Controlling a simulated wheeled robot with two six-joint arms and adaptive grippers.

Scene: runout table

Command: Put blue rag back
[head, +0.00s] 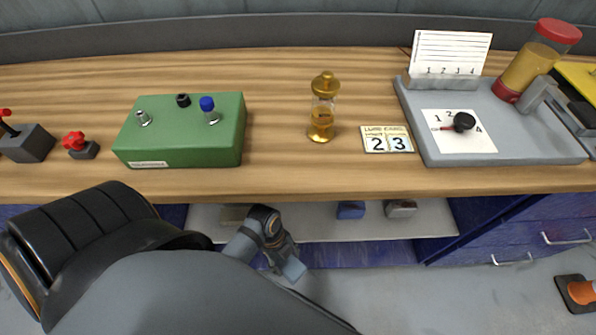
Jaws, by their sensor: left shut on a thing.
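My left gripper (284,258) is low in front of the table, below its front edge and before the lower shelf (300,222). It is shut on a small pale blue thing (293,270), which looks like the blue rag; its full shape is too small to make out. A darker blue folded or block-like thing (350,210) lies on the shelf, to the right of the gripper and apart from it. My right gripper is not in view.
A tan thing (234,214) and a grey thing (401,208) also lie on the shelf. The wooden table (280,180) overhangs it and carries a green box (180,135), a brass oiler (322,110) and a grey tray (520,150). Blue drawers (520,240) stand at right.

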